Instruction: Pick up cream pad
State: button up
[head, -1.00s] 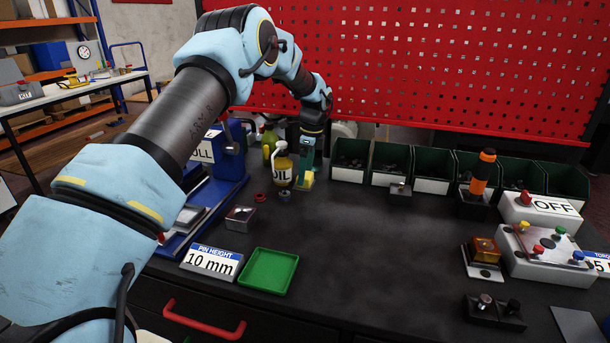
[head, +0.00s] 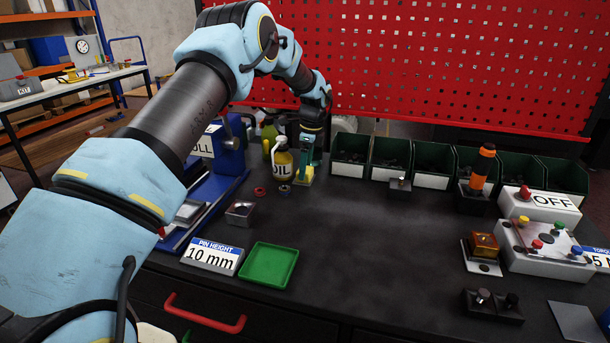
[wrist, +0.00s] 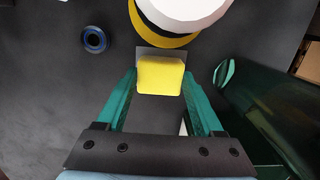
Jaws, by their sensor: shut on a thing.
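My gripper (wrist: 160,80) has its green fingers on either side of a small yellow pad (wrist: 161,76) in the wrist view, and is shut on it. The pad looks bright yellow rather than cream. A grey flat piece (wrist: 148,52) shows just beyond the pad. In the head view my gripper (head: 308,164) points down beside the oil bottle (head: 282,164), with the yellow pad (head: 304,179) low at its tips. I cannot tell whether the pad touches the table.
The oil bottle stands close by, its yellow and white body (wrist: 178,18) at the top of the wrist view. A blue-black ring (wrist: 95,39) lies to the left. Dark green bins (head: 350,154) stand right of my gripper. A green tray (head: 269,266) lies nearer. The middle of the table is clear.

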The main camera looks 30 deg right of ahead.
jog(key=shift+c, duration=1.2)
notch_tip(320, 180, up, 28)
jog(key=b, duration=0.1)
jog(key=shift+b, duration=0.4)
jog(key=o, duration=0.9)
jog(key=c, duration=0.6)
